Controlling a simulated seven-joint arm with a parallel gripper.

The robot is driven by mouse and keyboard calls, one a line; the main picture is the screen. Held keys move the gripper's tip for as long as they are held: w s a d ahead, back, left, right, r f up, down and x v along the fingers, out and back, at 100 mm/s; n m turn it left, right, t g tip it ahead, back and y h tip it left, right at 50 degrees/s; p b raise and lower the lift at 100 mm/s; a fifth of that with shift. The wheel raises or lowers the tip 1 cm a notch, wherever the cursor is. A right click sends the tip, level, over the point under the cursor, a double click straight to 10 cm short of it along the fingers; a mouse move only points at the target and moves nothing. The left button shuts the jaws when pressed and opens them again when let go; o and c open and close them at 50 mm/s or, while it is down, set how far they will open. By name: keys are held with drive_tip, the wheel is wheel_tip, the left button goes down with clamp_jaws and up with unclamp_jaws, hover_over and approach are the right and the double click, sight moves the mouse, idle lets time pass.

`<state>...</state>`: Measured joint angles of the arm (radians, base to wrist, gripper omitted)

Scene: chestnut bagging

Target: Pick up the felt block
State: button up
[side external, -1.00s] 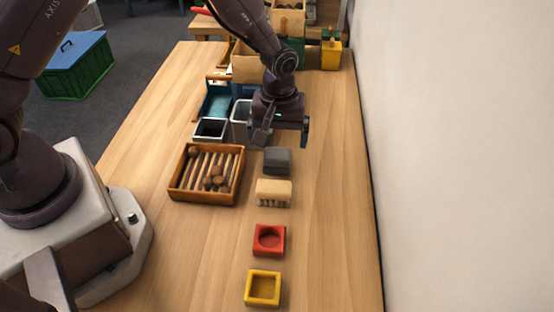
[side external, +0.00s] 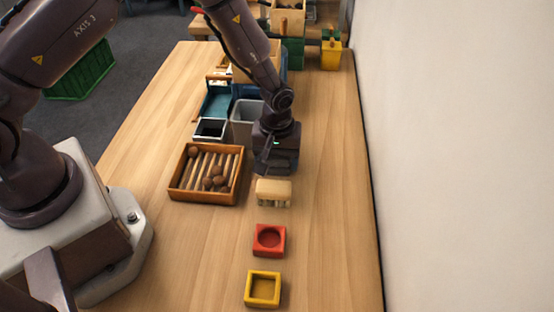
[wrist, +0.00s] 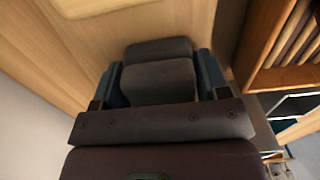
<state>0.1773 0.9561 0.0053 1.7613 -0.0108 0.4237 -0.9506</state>
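The felt block (wrist: 158,80) is dark grey and sits on the wooden table. In the wrist view it lies between the two fingers of my gripper (wrist: 160,83), one on its left and one on its right. The fingers are very close to its sides, and I cannot tell whether they press on it. In the side view my gripper (side external: 275,170) points down at the block's place, just behind the tan brush, and hides the block.
The tan brush (side external: 273,188) stands just in front of my gripper. A wooden tray (side external: 207,199) with slats and several chestnuts is to the left. A red holder (side external: 269,240) and a yellow holder (side external: 263,289) are nearer. Grey bins (side external: 244,115) stand behind. The table's right side is clear.

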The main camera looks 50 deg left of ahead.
drive_tip(key=c, duration=0.5)
drive_tip(key=shift+r, duration=0.1)
drive_tip(key=shift+r, duration=0.55)
drive_tip(key=s+r, duration=0.4)
drive_tip(key=s+a+r, duration=0.1)
drive_tip(key=s+r, duration=0.3)
drive_tip(key=s, duration=0.1)
drive_tip(key=s+a+r, duration=0.1)
drive_tip(key=s+r, duration=0.2)
drive_tip(key=s, duration=0.1)
drive_tip(key=shift+s+a+r, duration=0.25)
drive_tip(key=shift+s+r, duration=0.15)
